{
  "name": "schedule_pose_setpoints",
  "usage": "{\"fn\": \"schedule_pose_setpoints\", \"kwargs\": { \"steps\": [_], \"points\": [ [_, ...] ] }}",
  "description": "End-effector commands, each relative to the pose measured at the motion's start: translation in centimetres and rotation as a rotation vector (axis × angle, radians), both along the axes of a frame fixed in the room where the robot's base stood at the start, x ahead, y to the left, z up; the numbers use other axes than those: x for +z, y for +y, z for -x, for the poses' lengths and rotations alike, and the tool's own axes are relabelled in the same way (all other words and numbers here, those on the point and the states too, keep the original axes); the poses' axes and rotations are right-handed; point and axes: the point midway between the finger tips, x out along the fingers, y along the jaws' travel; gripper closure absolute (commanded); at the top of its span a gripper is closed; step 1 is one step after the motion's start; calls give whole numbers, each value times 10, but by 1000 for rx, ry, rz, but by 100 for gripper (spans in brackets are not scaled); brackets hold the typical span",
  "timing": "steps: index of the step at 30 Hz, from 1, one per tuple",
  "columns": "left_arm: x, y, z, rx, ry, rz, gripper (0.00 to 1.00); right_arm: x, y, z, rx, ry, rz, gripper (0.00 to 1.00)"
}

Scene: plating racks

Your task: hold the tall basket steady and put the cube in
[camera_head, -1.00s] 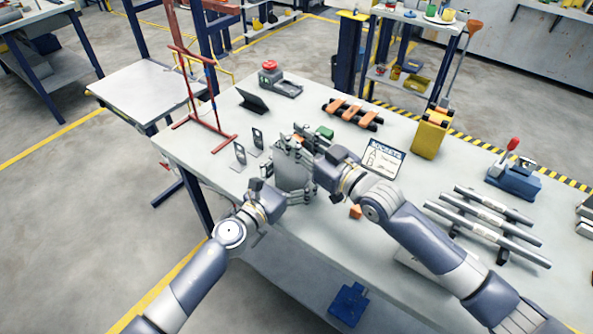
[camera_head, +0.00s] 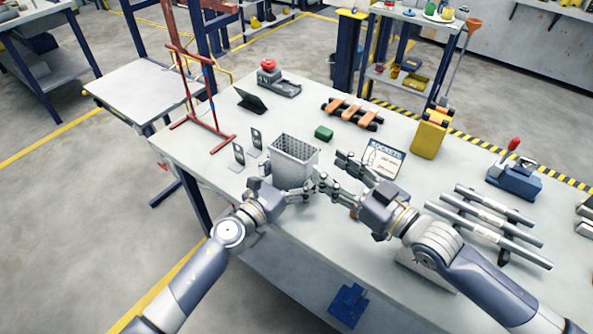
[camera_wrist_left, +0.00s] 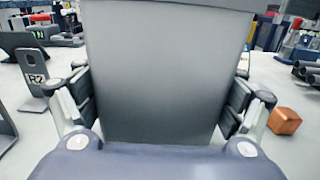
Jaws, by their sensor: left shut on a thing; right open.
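The tall grey basket (camera_head: 290,175) stands upright on the table, with its open top showing in the head view. My left gripper (camera_head: 281,190) is shut on it, with fingers along both sides of the basket wall (camera_wrist_left: 165,75) in the left wrist view. My right gripper (camera_head: 331,168) is open, just right of the basket, with no object seen between its fingers. An orange cube (camera_wrist_left: 284,121) lies on the table right of the basket in the left wrist view; in the head view it is mostly hidden by my right gripper. The basket's bottom is not visible.
A green block (camera_head: 323,133) lies behind the basket, and a sign (camera_head: 384,158) stands to the right. Small dark stands (camera_head: 256,138) are at the left. Grey bars (camera_head: 490,225) on a rack fill the right side. A red frame (camera_head: 215,128) stands at the table's left edge.

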Motion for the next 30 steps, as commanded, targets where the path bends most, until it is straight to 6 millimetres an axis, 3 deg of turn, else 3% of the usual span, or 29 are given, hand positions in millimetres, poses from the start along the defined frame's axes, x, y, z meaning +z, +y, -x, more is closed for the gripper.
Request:
{"fn": "schedule_pose_setpoints", "kwargs": {
  "steps": [8,9,11,24,30],
  "points": [
    [-3,-2,3,-6,4,-5,42,4,-1,1,0,-6,-3,53],
    [-3,-2,3,-6,4,-6,11,4,-1,1,0,-7,-4,53],
    [-3,-2,3,-7,4,-6,0,4,-1,1,0,-8,-5,53],
    [-3,-1,4,-6,3,-5,0,5,-1,1,0,-10,-5,53],
    [-4,11,20,-7,4,-8,0,5,-1,1,0,-10,-5,53]
  ]
}}
